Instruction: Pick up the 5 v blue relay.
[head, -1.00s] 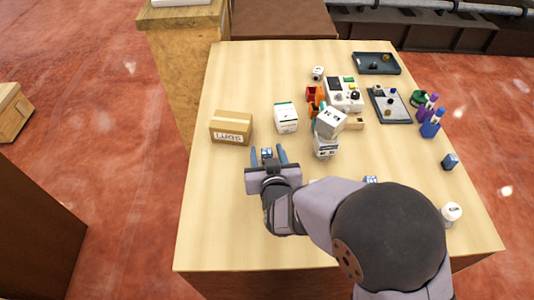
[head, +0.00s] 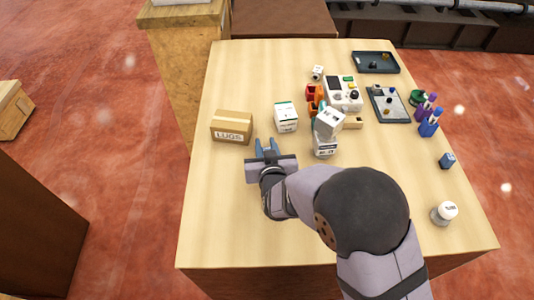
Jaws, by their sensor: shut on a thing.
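My gripper (head: 267,148) is at the left middle of the table, in front of the LUGS box and the white carton. Its two blue-grey fingers are shut on a small blue relay (head: 267,152), which is mostly hidden between them. The relay's marking cannot be read, and I cannot tell whether it is lifted off the table.
A LUGS box (head: 232,127), a white carton (head: 286,117) and stacked white boxes (head: 326,138) stand beyond the gripper. Trays (head: 376,63), purple-blue bottles (head: 429,122) and a white-topped jar (head: 445,212) are to the right. The table's front left is clear.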

